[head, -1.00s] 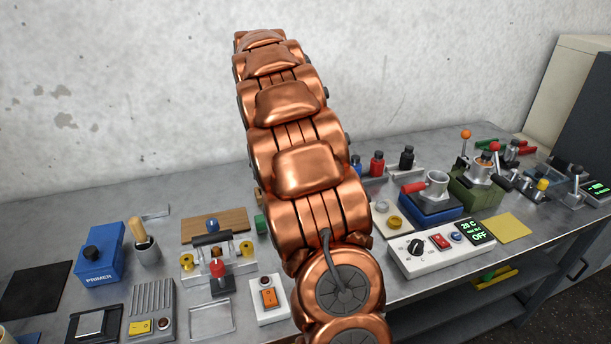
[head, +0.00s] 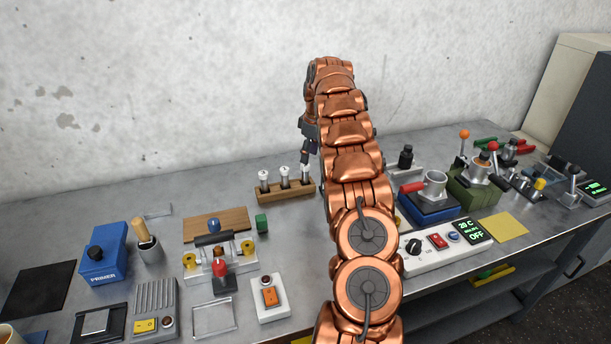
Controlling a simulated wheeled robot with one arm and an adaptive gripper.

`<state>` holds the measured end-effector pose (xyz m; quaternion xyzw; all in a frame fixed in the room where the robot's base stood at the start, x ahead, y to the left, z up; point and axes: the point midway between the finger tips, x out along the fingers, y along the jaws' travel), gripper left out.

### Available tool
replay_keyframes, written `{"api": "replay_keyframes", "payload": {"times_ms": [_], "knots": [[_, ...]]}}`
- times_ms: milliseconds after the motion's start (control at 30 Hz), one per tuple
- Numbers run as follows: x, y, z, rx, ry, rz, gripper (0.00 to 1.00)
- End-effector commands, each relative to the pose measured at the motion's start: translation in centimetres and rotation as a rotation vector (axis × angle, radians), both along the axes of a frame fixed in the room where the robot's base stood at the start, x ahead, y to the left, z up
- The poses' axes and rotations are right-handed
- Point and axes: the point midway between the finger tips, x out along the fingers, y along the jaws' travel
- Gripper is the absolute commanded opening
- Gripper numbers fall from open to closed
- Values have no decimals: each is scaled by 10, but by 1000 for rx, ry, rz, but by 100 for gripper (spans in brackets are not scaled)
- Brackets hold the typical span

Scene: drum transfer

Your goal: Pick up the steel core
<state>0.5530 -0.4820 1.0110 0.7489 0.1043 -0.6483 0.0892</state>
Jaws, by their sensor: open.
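A wooden rack (head: 287,194) stands at the back middle of the table. Several upright steel pieces with pale tops stand in it, among them a left one (head: 263,180) and a middle one (head: 284,176); I cannot tell which is the steel core. My gripper (head: 306,160) points down at the right end of the rack, over or near the right-hand steel piece (head: 304,178). Its fingers are small and dark here; it is open, and I cannot see whether it touches that piece. My arm hides the table just right of the rack.
A small green block (head: 262,223) and a wooden board (head: 216,222) lie left of the rack. A blue PRIMER box (head: 105,253) and a brush pot (head: 149,248) stand further left. A control box (head: 440,243) and a blue fixture (head: 428,205) stand right of my arm.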

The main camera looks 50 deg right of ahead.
Motion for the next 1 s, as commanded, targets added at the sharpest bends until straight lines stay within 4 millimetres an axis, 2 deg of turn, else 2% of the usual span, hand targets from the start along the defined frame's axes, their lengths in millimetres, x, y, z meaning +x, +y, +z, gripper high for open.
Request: {"api": "replay_keyframes", "payload": {"times_ms": [133, 667, 1000], "knots": [[0, -4, -5, 2, -5, 7, 53], [6, 2, -36, 1, -4, 6, 53], [14, 9, -74, 2, -5, 6, 53]]}}
